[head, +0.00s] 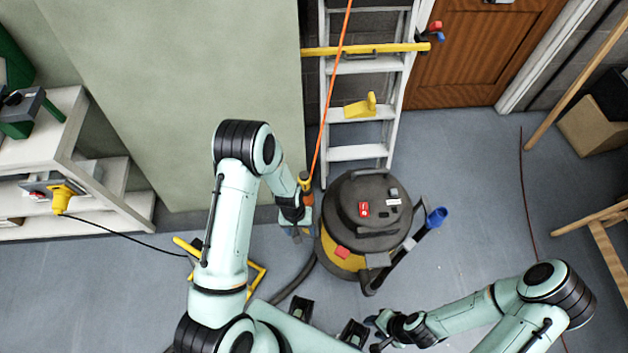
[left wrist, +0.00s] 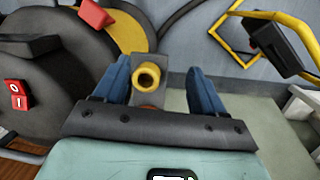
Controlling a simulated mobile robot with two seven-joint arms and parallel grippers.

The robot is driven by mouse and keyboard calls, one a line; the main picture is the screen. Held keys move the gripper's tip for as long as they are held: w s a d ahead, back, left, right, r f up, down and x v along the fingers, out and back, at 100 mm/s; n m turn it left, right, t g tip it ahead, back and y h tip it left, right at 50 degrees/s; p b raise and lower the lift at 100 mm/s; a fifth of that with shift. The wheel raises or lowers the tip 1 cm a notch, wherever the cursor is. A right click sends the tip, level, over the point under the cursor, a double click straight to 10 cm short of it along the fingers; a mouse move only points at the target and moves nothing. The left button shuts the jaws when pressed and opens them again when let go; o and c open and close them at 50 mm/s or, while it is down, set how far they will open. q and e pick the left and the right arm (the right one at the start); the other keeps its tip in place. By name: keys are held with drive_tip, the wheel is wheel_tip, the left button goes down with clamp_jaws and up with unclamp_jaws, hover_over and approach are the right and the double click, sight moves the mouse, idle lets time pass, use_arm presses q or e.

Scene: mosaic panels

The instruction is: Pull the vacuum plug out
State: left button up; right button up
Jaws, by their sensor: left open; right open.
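The vacuum (head: 372,205) is a dark grey drum with a yellow band, standing on the floor. An orange cable (head: 341,45) hangs down to a yellow and orange connector (head: 304,184) beside the vacuum. My left gripper (head: 298,234) is open close below this connector. Whether plug and socket are joined there cannot be told.
A yellow plug (head: 62,196) with a black cord sits at the shelf (head: 125,208) on the left. A ladder (head: 358,152) stands behind the vacuum. A yellow-framed stand (head: 257,278) is partly behind my left arm. The floor to the right is mostly clear.

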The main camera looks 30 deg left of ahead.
sight(304, 175)
use_arm(q)
drive_tip(key=shift+n+t+y, duration=0.3)
drive_tip(key=shift+n+y, duration=0.1)
drive_tip(key=shift+y, duration=0.1)
drive_tip(key=w+a+r, duration=0.1)
drive_tip(key=w+r, duration=0.1)
drive_tip(key=w, duration=0.1)
drive_tip(key=w+a+r, duration=0.1)
drive_tip(key=w+r, duration=0.2)
drive_tip(key=w+a+r, duration=0.1)
drive_tip(key=w+r, duration=0.1)
drive_tip(key=w, duration=0.1)
drive_tip(key=shift+w+a+r, duration=0.15)
drive_tip(key=shift+w+a, duration=0.15)
drive_tip(key=shift+w, duration=0.05)
drive_tip(key=shift+n+y, duration=0.3)
drive_tip(key=shift+n, duration=0.1)
drive_tip(key=w+r, duration=0.1)
drive_tip(key=r, duration=0.1)
drive_tip(key=w+a+r, duration=0.1)
drive_tip(key=w+r, duration=0.2)
drive_tip(key=r, duration=0.1)
drive_tip(key=shift+w+a+r+b, duration=0.2)
drive_tip(key=shift+a+b, duration=0.15)
drive_tip(key=shift+b, duration=0.05)
use_arm(e)
drive_tip(key=shift+s+f, duration=0.25)
drive_tip(key=shift+f, duration=0.25)
use_arm(q)
drive_tip(key=shift+f, duration=0.15)
